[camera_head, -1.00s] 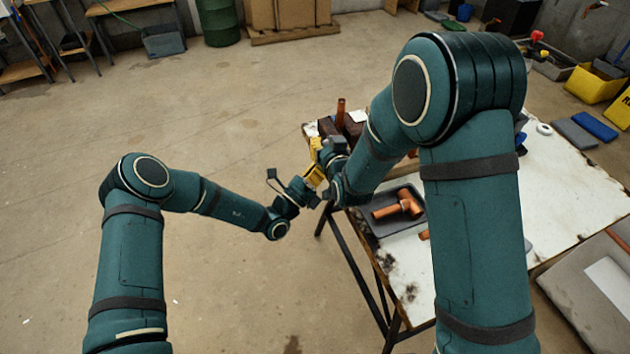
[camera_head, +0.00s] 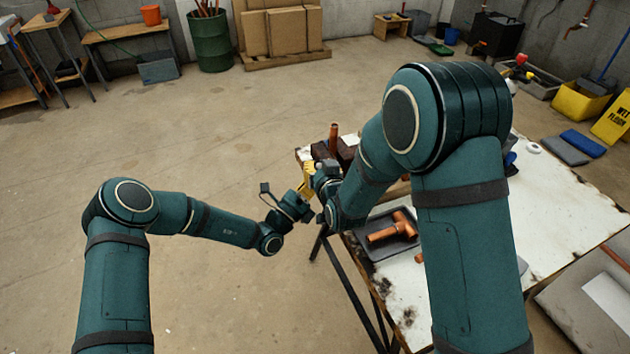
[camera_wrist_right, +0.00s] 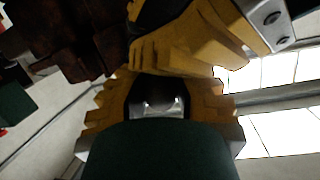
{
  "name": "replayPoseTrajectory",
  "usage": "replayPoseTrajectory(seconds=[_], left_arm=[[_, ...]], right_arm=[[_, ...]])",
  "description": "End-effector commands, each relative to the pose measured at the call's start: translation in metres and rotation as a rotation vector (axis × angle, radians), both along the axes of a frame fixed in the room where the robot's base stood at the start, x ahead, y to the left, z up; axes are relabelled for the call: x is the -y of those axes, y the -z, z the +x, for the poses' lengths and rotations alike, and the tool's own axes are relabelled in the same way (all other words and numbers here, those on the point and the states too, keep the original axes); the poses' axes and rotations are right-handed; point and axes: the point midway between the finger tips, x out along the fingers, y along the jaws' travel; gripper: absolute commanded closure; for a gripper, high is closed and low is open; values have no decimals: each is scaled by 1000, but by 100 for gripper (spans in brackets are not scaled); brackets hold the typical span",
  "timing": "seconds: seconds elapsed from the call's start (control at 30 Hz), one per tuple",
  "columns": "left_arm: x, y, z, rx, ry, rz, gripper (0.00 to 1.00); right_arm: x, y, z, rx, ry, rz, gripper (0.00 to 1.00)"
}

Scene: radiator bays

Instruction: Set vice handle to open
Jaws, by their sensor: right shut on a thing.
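The dark brown vice (camera_head: 345,154) stands at the table's far left corner, with a copper pipe (camera_head: 333,138) upright at it. It also shows as a dark rusty block in the right wrist view (camera_wrist_right: 85,40). My right gripper (camera_head: 308,181), with yellow fingers, is at the near left side of the vice. In the right wrist view its ridged yellow fingers fill the middle. It is shut on the vice handle, which is mostly hidden by the fingers and arm.
A grey tray (camera_head: 370,248) with a copper tee fitting (camera_head: 394,228) lies on the worn white table (camera_head: 560,215), partly behind my right arm. The floor left of the table is clear. A green barrel (camera_head: 210,42) and a yellow bucket (camera_head: 580,102) stand farther back.

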Motion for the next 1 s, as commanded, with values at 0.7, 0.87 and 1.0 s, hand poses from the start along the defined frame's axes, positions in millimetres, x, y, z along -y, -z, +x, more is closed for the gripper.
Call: replayPoseTrajectory(seconds=[0.7, 0.87, 1.0], left_arm=[[-1, 15, 3, 11, -6, -7, 100], [-1, 35, 2, 8, -6, -6, 100], [-1, 36, 2, 8, -4, -5, 100]], right_arm=[[2, 19, -9, 75, -2, 23, 58], [3, 27, -14, 182, -1, 59, 58], [9, 23, -32, 224, 2, 76, 58]])
